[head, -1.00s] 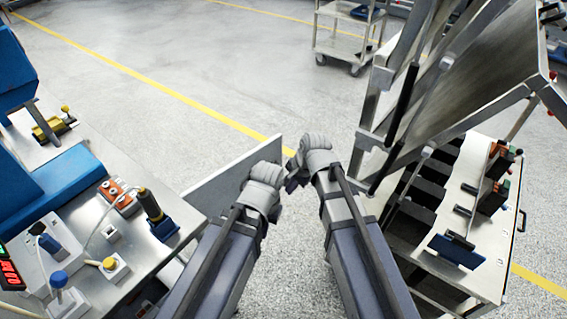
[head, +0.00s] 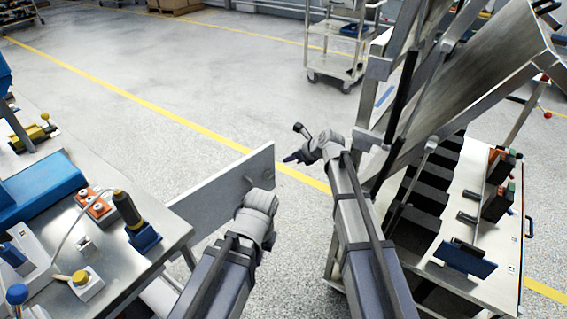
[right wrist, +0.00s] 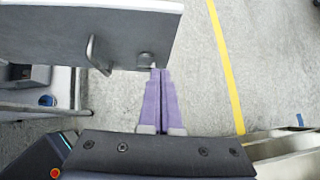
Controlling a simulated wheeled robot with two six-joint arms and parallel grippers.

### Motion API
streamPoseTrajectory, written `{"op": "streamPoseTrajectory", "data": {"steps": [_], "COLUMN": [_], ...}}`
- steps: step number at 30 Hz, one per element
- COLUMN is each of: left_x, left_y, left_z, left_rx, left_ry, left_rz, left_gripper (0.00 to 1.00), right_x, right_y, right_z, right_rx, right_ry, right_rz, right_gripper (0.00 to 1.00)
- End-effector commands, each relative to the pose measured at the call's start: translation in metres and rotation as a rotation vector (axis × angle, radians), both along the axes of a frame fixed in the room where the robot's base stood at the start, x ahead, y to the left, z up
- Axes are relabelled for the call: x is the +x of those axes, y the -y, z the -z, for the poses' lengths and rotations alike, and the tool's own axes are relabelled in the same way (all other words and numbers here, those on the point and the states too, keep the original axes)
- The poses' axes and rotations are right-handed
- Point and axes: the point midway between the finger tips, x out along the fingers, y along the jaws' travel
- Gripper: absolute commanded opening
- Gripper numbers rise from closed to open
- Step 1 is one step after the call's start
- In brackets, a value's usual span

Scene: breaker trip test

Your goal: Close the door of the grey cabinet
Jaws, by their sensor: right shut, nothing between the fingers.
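The grey cabinet's door (head: 215,198) stands open as a flat grey panel jutting out from beside the left workbench in the head view. In the right wrist view the door (right wrist: 60,40) fills the upper left, with a bar handle (right wrist: 96,54) and a small round knob near its edge. My right gripper (head: 289,159) is just beyond the door's free edge. Its purple fingers (right wrist: 160,76) are shut and empty, with tips close to that edge; contact is unclear. My left gripper (head: 257,210) is in front of the door, its fingers hidden by its wrist.
A metal workbench (head: 150,262) with switches and blue parts is at left. A metal stand with a sloped panel (head: 470,80) and a bench top (head: 490,230) crowd the right. A trolley (head: 335,68) stands behind. The floor beyond the door is clear.

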Motion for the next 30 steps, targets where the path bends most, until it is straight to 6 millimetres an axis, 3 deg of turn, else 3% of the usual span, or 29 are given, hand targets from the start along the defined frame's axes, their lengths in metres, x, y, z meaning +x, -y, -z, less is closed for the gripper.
{"op": "streamPoseTrajectory", "data": {"steps": [18,30], "left_x": [0.000,0.000], "left_y": [0.000,0.000], "left_z": [0.066,0.067], "left_rx": [0.000,0.000], "left_ry": [0.000,0.000], "left_rz": [0.000,0.000], "left_gripper": [0.00,0.00], "right_x": [0.045,0.048], "right_y": [-0.043,-0.047], "right_z": [0.066,0.068], "right_rx": [-0.002,-0.002], "right_ry": [0.000,0.000], "right_rz": [-0.003,-0.003], "right_gripper": [0.00,0.00]}}
